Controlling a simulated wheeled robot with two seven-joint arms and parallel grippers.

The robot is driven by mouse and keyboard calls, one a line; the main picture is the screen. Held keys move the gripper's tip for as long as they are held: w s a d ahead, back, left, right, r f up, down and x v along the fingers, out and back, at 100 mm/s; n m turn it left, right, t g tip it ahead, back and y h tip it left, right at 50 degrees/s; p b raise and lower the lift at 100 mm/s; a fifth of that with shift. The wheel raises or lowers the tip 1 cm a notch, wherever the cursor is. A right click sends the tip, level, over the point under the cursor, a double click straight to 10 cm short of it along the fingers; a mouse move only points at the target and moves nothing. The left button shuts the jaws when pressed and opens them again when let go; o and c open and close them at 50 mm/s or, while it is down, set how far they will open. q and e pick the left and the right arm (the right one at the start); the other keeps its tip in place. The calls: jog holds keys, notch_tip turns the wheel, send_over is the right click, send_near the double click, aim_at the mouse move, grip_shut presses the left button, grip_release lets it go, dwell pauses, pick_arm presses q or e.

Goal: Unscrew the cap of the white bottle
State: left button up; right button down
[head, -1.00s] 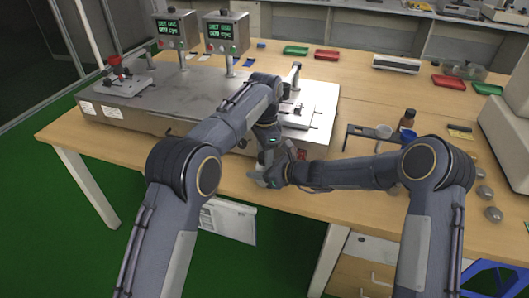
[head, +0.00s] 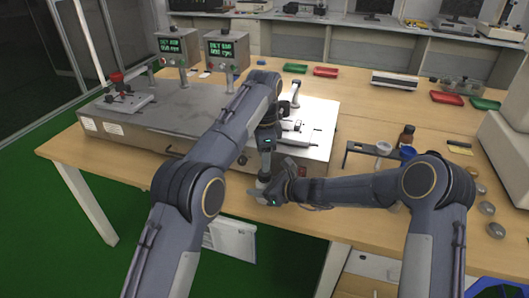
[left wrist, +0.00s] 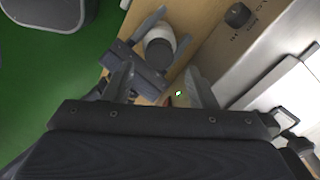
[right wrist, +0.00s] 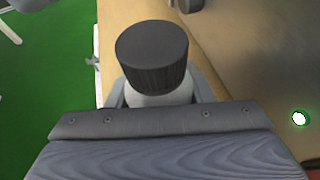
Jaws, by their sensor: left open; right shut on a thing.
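The white bottle (head: 263,184) stands upright at the front edge of the table, in front of the metal machine. My right gripper (head: 268,197) is shut on its body from the side. In the right wrist view the black ribbed cap (right wrist: 152,52) sits on top of the white bottle body (right wrist: 160,97), between the right fingers. My left gripper (head: 266,172) is above the bottle, pointing down. In the left wrist view its fingers (left wrist: 160,88) are spread and empty, with the cap (left wrist: 158,52) beyond them and apart from them.
The long metal machine (head: 200,118) with two green displays stands directly behind the bottle. A brown bottle (head: 406,135), a blue cup (head: 407,153) and several round metal pieces lie at the right. Red and green trays are farther back. The table middle is mostly clear.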

aim_at(264, 186)
pick_arm(q)
jog(key=m, duration=0.2)
jog(key=r+m, duration=0.1)
jog(key=m, duration=0.3)
jog(key=shift+r, duration=0.35)
jog(key=m, duration=0.2)
jog(key=shift+r+m, duration=0.3)
jog(key=shift+r, duration=0.1)
jog(key=shift+d+m, duration=0.1)
jog(key=shift+m, duration=0.4)
jog(key=shift+f, duration=3.9)
jog(key=c, duration=1)
jog(key=n, duration=1.3)
jog(key=shift+n, duration=0.3)
